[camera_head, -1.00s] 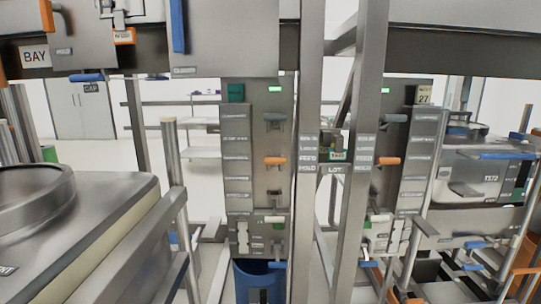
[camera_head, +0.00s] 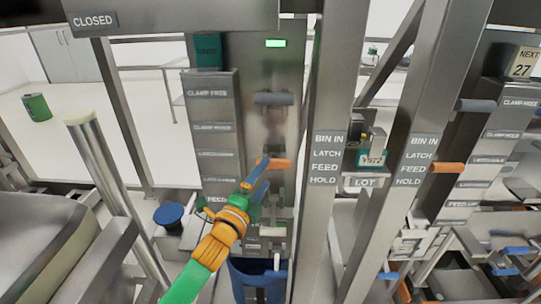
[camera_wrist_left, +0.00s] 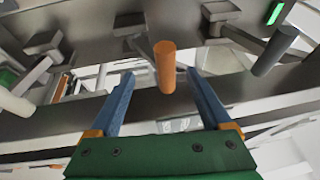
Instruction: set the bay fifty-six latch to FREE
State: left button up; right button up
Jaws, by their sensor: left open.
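An orange lever handle (camera_head: 273,163) sticks out from the left steel panel, level with the lower labels of a label column (camera_head: 213,153). It also shows in the left wrist view (camera_wrist_left: 165,66). No bay fifty-six number is readable, so I cannot tell its bay. My left gripper (camera_head: 259,178), with blue fingers, is at this handle in the head view. In the left wrist view my left gripper (camera_wrist_left: 160,82) is open, with the orange handle between and just beyond the fingertips, apparently not gripped. My right gripper is not in view.
A grey lever handle (camera_head: 273,98) sits above, under a green lamp (camera_head: 276,43). Steel posts (camera_head: 328,150) stand to the right. A second panel has another orange handle (camera_head: 447,168) and a sign reading 27 (camera_head: 521,63). A blue bin (camera_head: 258,282) is below.

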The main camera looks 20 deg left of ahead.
aim_at(272, 164)
pick_arm(q)
jog(key=w, duration=0.4)
jog(key=shift+w+d+r, duration=0.1)
jog(key=shift+d+r, duration=0.25)
jog(key=shift+d, duration=0.05)
jog(key=shift+w+f, duration=0.1)
jog(key=shift+w, duration=0.3)
jog(key=shift+s, duration=0.15)
